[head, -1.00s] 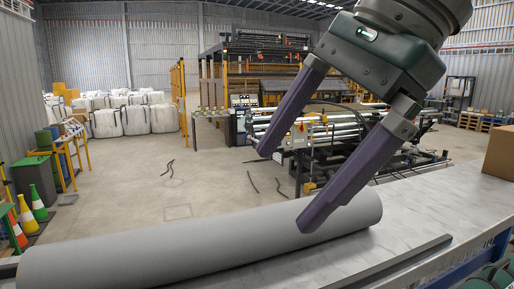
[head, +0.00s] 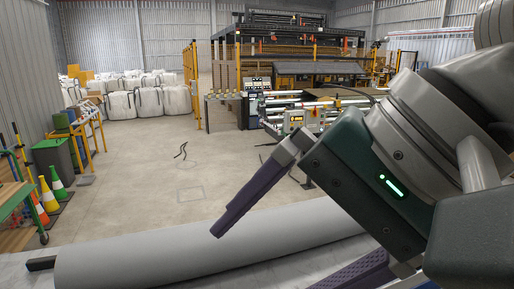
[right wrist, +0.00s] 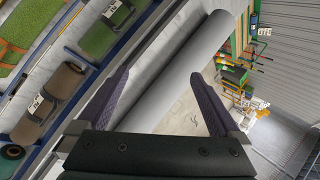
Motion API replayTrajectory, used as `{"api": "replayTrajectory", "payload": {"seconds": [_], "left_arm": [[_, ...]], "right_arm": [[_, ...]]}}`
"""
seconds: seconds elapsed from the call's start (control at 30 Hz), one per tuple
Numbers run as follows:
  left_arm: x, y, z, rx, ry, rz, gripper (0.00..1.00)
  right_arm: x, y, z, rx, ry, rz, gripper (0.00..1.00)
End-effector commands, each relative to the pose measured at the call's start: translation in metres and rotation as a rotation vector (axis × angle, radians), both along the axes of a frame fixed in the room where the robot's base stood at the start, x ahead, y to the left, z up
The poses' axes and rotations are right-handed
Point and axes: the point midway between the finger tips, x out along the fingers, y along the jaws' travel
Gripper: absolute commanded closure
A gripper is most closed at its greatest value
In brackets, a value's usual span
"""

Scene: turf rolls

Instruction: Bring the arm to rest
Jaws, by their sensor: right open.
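My right gripper (head: 268,262) comes in large from the right in the head view. Its two purple fingers are spread apart with nothing between them, above the near side of the grey roll. In the right wrist view my right gripper (right wrist: 160,75) shows both fingers apart, with the roll behind them. The long pale grey roll (head: 180,247) lies across the bottom of the head view on a light surface. It also crosses the right wrist view (right wrist: 185,72) diagonally. My arm hides its right end in the head view. My left gripper is not in view.
Traffic cones (head: 59,183) and a green bin (head: 56,165) stand at the left. A machine (head: 312,110) stands behind, with white bulk bags (head: 149,101) at the back left. Labelled turf rolls (right wrist: 107,28) lie beside the surface. Open floor spreads in the middle.

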Motion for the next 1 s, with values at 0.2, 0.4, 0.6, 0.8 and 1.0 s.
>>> {"api": "replayTrajectory", "payload": {"seconds": [0.2, 0.4, 0.6, 0.8, 1.0], "left_arm": [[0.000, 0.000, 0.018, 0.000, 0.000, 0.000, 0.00], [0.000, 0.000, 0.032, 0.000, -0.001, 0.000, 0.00], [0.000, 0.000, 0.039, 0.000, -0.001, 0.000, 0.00], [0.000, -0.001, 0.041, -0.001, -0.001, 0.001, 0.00], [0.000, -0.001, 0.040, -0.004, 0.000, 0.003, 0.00]], "right_arm": [[-0.031, -0.011, -0.025, -0.099, -0.243, 0.196, 0.00], [-0.071, -0.071, -0.059, -0.359, -0.337, 0.302, 0.00], [-0.125, -0.139, -0.083, -0.622, -0.266, 0.427, 0.00], [-0.150, -0.165, -0.089, -0.718, -0.213, 0.493, 0.00], [-0.150, -0.166, -0.090, -0.722, -0.213, 0.497, 0.00]]}}
